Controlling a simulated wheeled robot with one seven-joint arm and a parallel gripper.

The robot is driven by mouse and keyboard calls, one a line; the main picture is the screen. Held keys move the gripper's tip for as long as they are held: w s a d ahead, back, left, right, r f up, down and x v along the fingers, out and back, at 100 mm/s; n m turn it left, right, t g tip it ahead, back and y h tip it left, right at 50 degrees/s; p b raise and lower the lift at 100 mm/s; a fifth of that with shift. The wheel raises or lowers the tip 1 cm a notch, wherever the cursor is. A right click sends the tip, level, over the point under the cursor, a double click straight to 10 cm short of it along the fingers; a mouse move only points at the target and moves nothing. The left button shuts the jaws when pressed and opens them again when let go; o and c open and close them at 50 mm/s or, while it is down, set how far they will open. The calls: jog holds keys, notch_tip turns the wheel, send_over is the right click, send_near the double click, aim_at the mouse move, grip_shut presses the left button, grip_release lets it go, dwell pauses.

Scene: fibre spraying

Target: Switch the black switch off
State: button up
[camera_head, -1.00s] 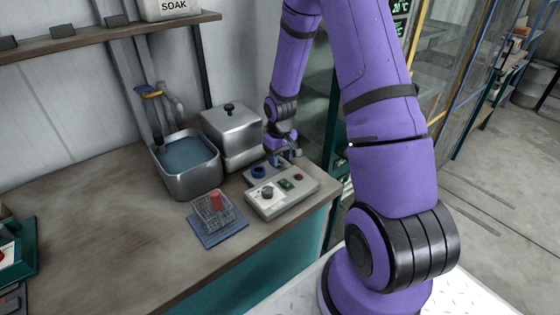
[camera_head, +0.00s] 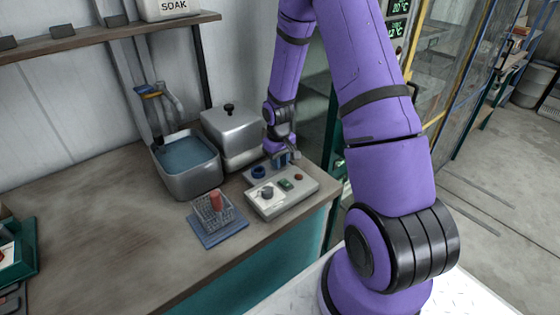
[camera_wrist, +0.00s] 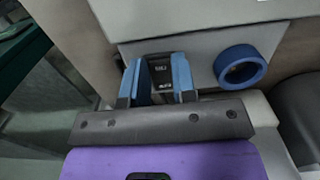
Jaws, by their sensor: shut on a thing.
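The black switch (camera_wrist: 161,76), a dark block with small pale markings, sits on a light grey plate (camera_wrist: 205,62) in the wrist view. My gripper (camera_wrist: 163,70) has its two blue fingers on either side of it and is shut on it. The fingers cover the switch's sides, so I cannot tell its on or off position. In the head view my gripper (camera_head: 282,160) is low over the back right of the bench, behind the control box, and the switch is hidden there.
A blue ring (camera_wrist: 241,67) lies on the plate beside the switch. A grey control box (camera_head: 270,208) with a knob and green and red buttons stands in front. A lidded metal tank (camera_head: 232,140), a water basin (camera_head: 190,180) and a blue tray (camera_head: 222,236) are left.

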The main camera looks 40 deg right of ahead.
jog(key=shift+w+r+g, duration=0.1)
jog(key=shift+w+g, duration=0.05)
jog(key=shift+g, duration=0.6)
jog(key=shift+w+r+g, duration=0.1)
jog(key=shift+g, duration=0.65)
jog(key=o, duration=0.9)
jog(key=v, duration=1)
jog(key=shift+w+r, duration=0.15)
jog(key=shift+r, duration=0.2)
